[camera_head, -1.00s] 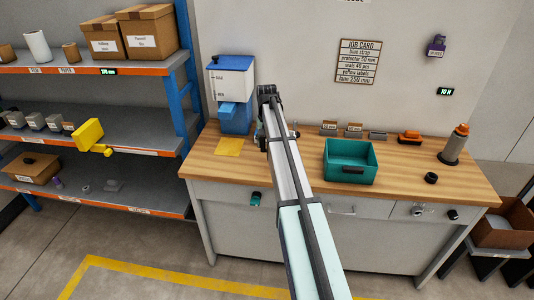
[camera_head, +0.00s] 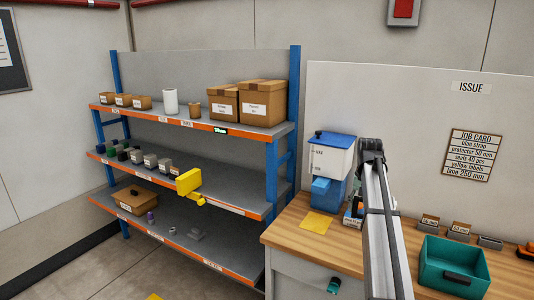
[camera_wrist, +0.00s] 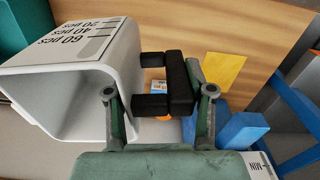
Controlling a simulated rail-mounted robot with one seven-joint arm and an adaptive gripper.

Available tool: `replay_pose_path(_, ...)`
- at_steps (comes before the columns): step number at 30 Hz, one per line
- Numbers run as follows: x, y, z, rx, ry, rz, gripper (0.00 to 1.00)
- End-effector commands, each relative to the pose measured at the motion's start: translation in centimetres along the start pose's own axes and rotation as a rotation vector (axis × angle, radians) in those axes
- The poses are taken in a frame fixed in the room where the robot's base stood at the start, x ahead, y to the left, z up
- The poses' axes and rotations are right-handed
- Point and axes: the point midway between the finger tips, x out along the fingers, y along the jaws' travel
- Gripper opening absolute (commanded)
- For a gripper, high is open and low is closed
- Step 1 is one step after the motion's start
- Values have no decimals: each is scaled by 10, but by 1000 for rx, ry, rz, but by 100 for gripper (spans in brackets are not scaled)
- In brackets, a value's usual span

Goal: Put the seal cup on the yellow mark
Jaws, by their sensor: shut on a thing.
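The seal cup (camera_wrist: 85,75) is white with a printed piece-count scale and a black handle (camera_wrist: 178,84). My gripper (camera_wrist: 160,108) is shut on this handle in the wrist view, with a finger on each side of it. The cup's wide mouth faces the lower left of that picture; what is inside is not clear. The yellow mark (camera_wrist: 225,72) lies flat on the wooden bench, beyond the handle and apart from the cup. In the head view the yellow mark (camera_head: 317,222) is bare, left of my arm. My arm hides the gripper and cup there.
A white and blue dispenser (camera_head: 331,160) stands on the bench behind the yellow mark. A teal bin (camera_head: 453,284) is right of my arm, with small labelled boxes (camera_head: 430,222) behind it. A shelf rack (camera_head: 272,165) stands left of the bench.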

Motion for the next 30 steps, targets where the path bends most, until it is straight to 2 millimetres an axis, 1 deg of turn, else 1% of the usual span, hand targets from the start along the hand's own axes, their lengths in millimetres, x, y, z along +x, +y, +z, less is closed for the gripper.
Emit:
replay_pose_path(1,18,-8,29,-37,-3,0,17)
replay_pose_path(5,56,-32,82,-138,-3,0,17)
replay_pose_path(6,68,-40,99,-168,-2,0,17)
replay_pose_path(8,84,-50,124,-211,-3,0,17)
replay_pose_path(9,94,-58,141,-240,-2,0,17)
replay_pose_path(11,109,-68,166,-280,-2,0,17)
replay_pose_path(12,118,-74,181,-302,-2,0,17)
replay_pose_path(16,142,-90,224,-362,-2,0,17)
replay_pose_path(18,150,-98,241,-384,0,0,17)
replay_pose_path(21,159,-109,254,-410,0,0,17)
replay_pose_path(25,162,-118,257,-427,1,0,17)
replay_pose_path(30,161,-120,257,-430,1,0,17)
